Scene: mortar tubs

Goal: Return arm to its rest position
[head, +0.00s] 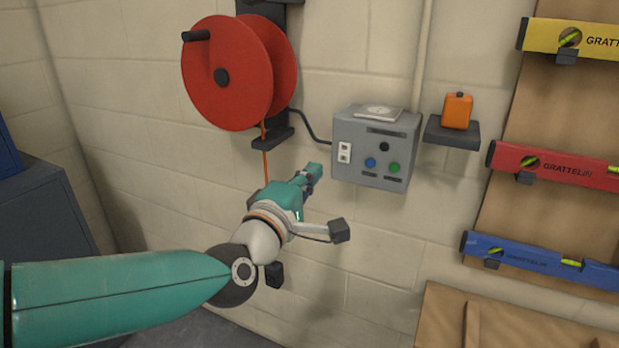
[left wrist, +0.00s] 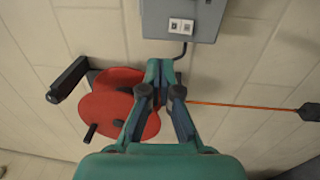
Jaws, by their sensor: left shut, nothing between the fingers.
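My left arm comes in from the left in the head view. Its teal gripper (head: 314,171) is shut and empty, in front of the block wall, beside the lower left of a grey control box (head: 375,150). In the left wrist view the two fingers (left wrist: 160,64) meet at their tips with nothing between them. The box (left wrist: 183,18) shows there beyond the tips, with a white socket plate on it. I cannot tell the gap between gripper and wall. My right gripper is in neither view.
A red cable reel (head: 225,75) hangs on the wall above my left arm; an orange cable (head: 265,165) runs down from it. An orange case (head: 457,110) sits on a small shelf (head: 451,132). Yellow, red and blue levels hang at the right. A dark cabinet (head: 42,215) stands left.

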